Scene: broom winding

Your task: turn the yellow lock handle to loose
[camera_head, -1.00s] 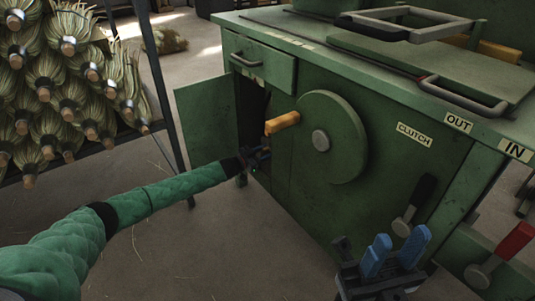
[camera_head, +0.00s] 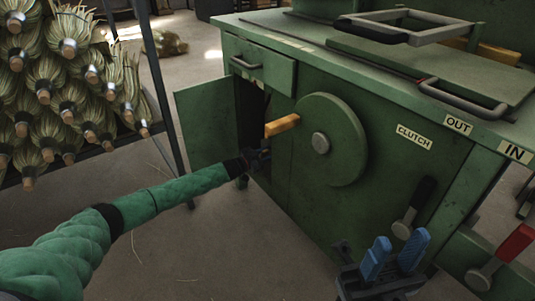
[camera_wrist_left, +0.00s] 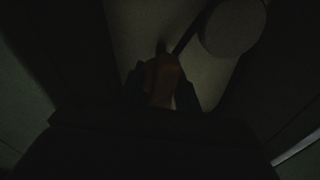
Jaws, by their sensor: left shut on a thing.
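My left gripper (camera_head: 258,160) reaches into the dark opening of the green machine's side cabinet; in the head view its fingertips are hidden. In the left wrist view, which is very dark, its fingers are shut on a yellow-brown handle (camera_wrist_left: 163,78), seen as the yellow lock handle. A dark rod and a pale round disc (camera_wrist_left: 233,27) show beyond it. The handle's exact angle is hard to tell. My right gripper (camera_head: 394,258), with blue fingers, is open and empty in front of the machine's lower right.
The cabinet door (camera_head: 205,125) stands open at the left. Black (camera_head: 413,205) and red (camera_head: 512,248) levers are near my right gripper. Broom bundles (camera_head: 65,95) fill a rack at left.

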